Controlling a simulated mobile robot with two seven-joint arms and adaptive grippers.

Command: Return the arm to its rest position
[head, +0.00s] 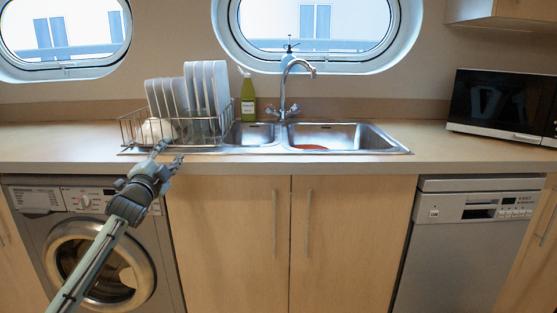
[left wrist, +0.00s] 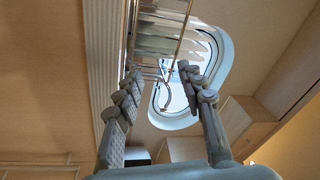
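My left arm reaches up from the lower left in the head view. Its left gripper (head: 171,154) is at the front edge of the counter, in front of the dish rack (head: 133,130) and above the washing machine. In the left wrist view the left gripper (left wrist: 161,74) has its two fingers apart with nothing between them. The rack's wires and an oval porthole (left wrist: 222,48) show beyond the fingertips. My right arm and right gripper are not in view.
The rack holds white plates (head: 207,88) and a white bowl. A steel sink (head: 345,137) with a tap (head: 284,82) lies right of it, a green bottle (head: 248,97) behind. A microwave (head: 497,104) stands at the right. The washing machine (head: 65,225) and cabinet doors (head: 230,240) are below the counter.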

